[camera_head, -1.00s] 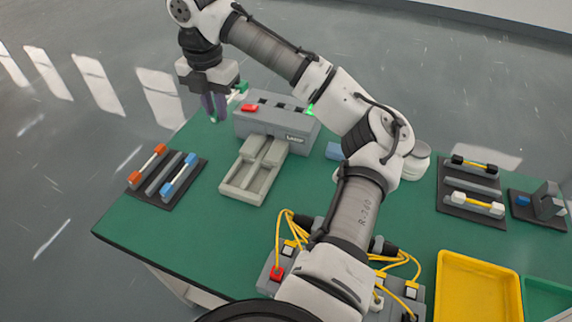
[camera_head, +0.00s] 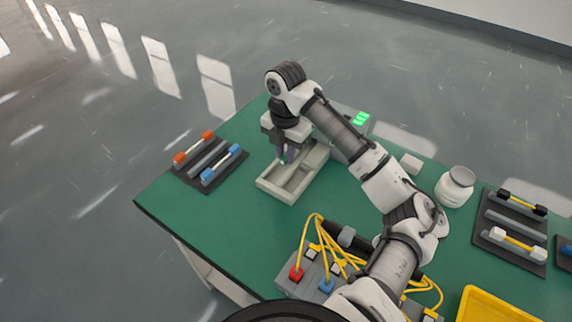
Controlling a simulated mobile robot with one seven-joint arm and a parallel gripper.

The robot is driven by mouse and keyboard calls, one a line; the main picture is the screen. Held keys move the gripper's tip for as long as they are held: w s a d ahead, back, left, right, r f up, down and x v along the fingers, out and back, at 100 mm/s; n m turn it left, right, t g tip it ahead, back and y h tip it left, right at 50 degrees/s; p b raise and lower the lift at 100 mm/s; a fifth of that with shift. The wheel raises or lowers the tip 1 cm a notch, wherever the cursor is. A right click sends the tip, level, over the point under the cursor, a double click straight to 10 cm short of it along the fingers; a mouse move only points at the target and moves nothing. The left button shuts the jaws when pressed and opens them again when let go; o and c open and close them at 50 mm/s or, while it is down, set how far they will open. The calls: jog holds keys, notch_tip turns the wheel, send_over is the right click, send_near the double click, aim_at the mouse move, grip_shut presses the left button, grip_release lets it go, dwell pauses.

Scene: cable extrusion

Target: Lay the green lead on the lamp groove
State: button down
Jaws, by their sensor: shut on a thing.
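My gripper (camera_head: 288,156) points down over the grey lamp fixture (camera_head: 275,191), a shallow tray with a long recess. It is shut on the green lead, mostly hidden by the fingers; a small green bit (camera_head: 283,161) shows at the fingertips. Whether the lead touches the groove I cannot tell. The grey lamp box (camera_head: 346,148) stands behind and right of the fixture, partly behind my arm, with bright green lights (camera_head: 361,118) on top.
A dark rack (camera_head: 205,188) with orange-ended and blue-ended leads lies left of the fixture. Yellow cables (camera_head: 318,236) rise from a grey switch box in front. A white jar (camera_head: 455,188), a second rack (camera_head: 515,248) and a yellow tray (camera_head: 490,305) stand right. Green table is clear at front left.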

aim_at(286, 175)
jog(key=shift+f+p, duration=0.4)
jog(key=shift+f, duration=2.35)
jog(key=shift+f, duration=0.15)
jog(key=c, duration=1.3)
grip_release()
jog(key=shift+c, duration=0.2)
notch_tip(286, 175, up, 12)
jog(key=shift+r+b, duration=0.2)
jog(key=shift+b, duration=0.45)
